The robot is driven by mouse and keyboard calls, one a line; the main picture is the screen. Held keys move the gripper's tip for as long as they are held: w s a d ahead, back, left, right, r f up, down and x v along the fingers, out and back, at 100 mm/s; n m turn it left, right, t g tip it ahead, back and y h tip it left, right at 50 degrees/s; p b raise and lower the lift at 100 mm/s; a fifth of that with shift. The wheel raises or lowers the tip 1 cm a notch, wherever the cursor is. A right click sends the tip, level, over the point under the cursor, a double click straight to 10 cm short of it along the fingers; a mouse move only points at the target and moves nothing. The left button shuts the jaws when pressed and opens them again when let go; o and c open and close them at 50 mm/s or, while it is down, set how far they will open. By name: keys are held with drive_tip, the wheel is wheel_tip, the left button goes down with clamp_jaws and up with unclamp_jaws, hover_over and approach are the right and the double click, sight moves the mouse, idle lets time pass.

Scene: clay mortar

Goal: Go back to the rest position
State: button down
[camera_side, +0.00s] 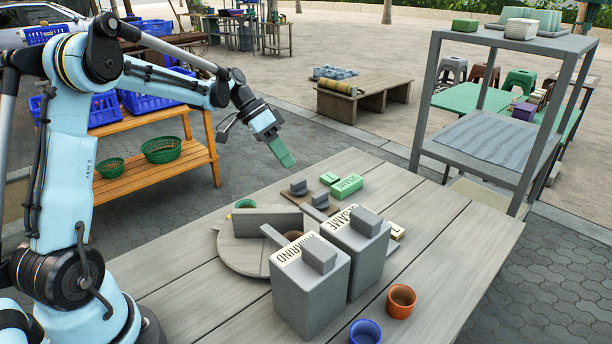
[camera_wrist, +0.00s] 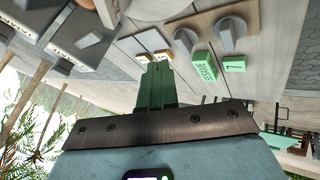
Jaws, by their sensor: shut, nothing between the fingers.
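My gripper (camera_side: 283,155) has green fingers. It is shut and empty, held in the air above the far left part of the grey plank table (camera_side: 425,225). In the wrist view, my gripper (camera_wrist: 157,70) shows its fingers together with nothing between them. Two grey block-like jars (camera_side: 312,285) with lettered labels and grey lids stand on the table, in front of and to the right of my gripper. A round grey board (camera_side: 240,255) lies beside them. Green lettered blocks (camera_side: 346,187) lie behind the jars and also show in the wrist view (camera_wrist: 203,68).
An orange cup (camera_side: 401,301) and a blue cup (camera_side: 365,333) stand near the table's front edge. A grey shelf rack (camera_side: 490,140) stands behind the table at right. A wooden rack (camera_side: 150,180) with baskets and blue crates stands at left. Air around my gripper looks clear.

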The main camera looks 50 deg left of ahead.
drive_tip(key=s+d+r+n+y, duration=0.2)
drive_tip(key=s+d+r+y, duration=0.15)
drive_tip(key=s+d, duration=0.25)
drive_tip(key=s+d+f+n+t+y, duration=0.2)
drive_tip(key=s+d+t+y, duration=0.1)
drive_tip(key=s, duration=0.6)
drive_tip(key=shift+s+d+f+t, duration=0.2)
drive_tip(key=shift+d+t, duration=0.3)
drive_tip(key=shift+d, duration=0.65)
